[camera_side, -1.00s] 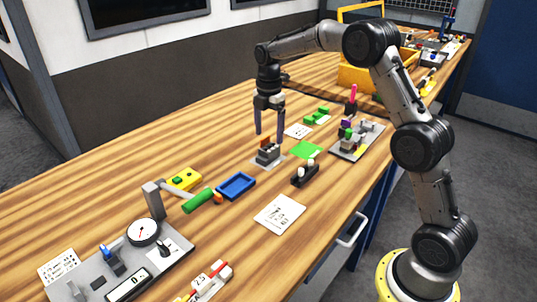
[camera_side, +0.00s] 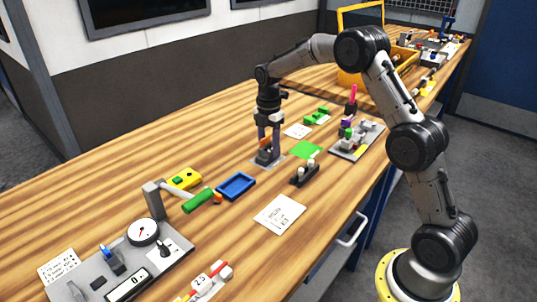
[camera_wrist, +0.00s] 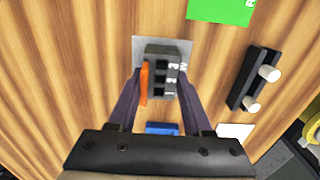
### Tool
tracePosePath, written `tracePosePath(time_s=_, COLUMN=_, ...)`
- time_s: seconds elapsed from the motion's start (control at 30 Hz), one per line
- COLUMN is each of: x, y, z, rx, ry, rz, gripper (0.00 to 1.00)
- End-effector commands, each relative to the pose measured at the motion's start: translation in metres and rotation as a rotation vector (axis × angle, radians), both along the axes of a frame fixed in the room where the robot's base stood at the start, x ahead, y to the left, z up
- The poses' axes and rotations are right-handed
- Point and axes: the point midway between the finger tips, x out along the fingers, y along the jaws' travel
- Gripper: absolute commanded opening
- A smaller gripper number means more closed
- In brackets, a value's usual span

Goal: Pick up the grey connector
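The grey connector (camera_wrist: 160,72) is a dark grey block with pale markings and an orange lever (camera_wrist: 144,82) along its left side in the wrist view. It sits on a light grey plate (camera_wrist: 183,45) on the wooden table. In the side view the connector (camera_side: 267,156) is partly hidden by my fingers. My gripper (camera_wrist: 160,73) is lowered over it, with one dark finger at each side; it also shows in the side view (camera_side: 269,148). The fingertips lie very close to the connector's sides. I cannot tell whether they touch it.
A green square (camera_side: 306,149), a black block with white pegs (camera_side: 305,174) and a blue tray (camera_side: 236,186) lie nearby. A white card (camera_side: 279,213) is toward the front. A grey board with parts (camera_side: 357,141) stands to the right.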

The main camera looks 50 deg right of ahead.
Motion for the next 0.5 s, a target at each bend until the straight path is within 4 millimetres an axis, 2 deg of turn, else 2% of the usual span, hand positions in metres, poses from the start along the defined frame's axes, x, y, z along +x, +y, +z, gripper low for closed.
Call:
tracePosePath(time_s=0.03, x=0.0, y=0.0, z=0.0002, rx=0.0, ry=0.0, rz=0.0, gripper=0.31)
tracePosePath(time_s=0.2, x=0.0001, y=0.0, z=0.0004, rx=0.0, ry=0.0, rz=0.0, gripper=0.01)
tracePosePath(time_s=0.5, x=0.0004, y=-0.0001, z=0.0031, rx=0.0, ry=-0.002, rz=0.0, gripper=0.01)
